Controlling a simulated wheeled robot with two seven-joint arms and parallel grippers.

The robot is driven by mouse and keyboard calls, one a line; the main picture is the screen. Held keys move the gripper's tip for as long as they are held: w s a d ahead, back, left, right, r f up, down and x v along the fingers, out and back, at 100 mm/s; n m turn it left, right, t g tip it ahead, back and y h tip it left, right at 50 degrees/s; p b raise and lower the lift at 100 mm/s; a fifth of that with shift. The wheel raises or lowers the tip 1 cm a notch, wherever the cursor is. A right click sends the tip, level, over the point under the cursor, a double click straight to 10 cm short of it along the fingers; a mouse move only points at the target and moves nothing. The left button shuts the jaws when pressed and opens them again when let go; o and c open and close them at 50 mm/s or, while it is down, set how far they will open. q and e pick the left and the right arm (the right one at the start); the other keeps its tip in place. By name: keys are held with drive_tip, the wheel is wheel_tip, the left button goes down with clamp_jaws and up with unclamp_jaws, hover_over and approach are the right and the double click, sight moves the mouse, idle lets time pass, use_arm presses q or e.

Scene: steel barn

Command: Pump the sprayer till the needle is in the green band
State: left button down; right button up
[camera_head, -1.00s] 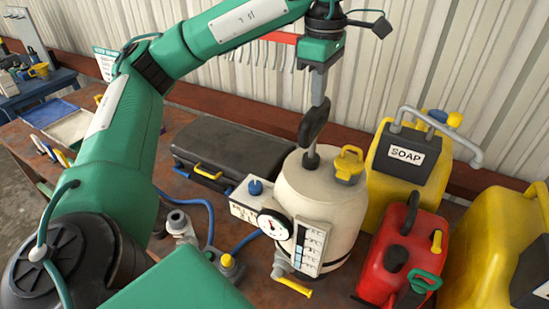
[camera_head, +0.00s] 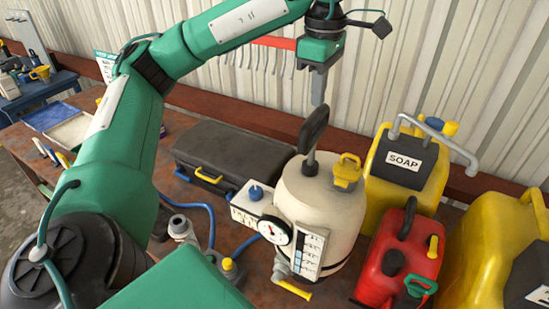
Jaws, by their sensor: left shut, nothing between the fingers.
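The sprayer (camera_head: 318,208) is a cream tank standing upright on the brown bench, with a yellow cap. Its black pump handle (camera_head: 313,130) stands above the tank top on a short grey shaft. A round white gauge (camera_head: 274,230) sits on its front left side; its needle and bands are too small to read. My left gripper (camera_head: 318,98) points down, shut and empty. Its tip is at the top of the pump handle in the picture; I cannot tell whether they touch. My right gripper is not in view.
A yellow soap can (camera_head: 380,203) and a red can (camera_head: 399,255) stand close to the sprayer's right. A dark case (camera_head: 232,158) lies behind it to the left. A blue hose (camera_head: 210,222) runs along the bench. The corrugated wall is close behind.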

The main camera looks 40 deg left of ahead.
sight(316, 112)
use_arm(q)
drive_tip(key=shift+f+b, duration=2.95)
drive_tip(key=shift+f, duration=0.95)
drive_tip(key=shift+r, duration=0.2)
wheel_tip(316, 112, up, 8)
drive_tip(key=p, duration=0.8)
drive_tip(key=shift+f, duration=0.2)
drive_tip(key=shift+f, duration=0.15)
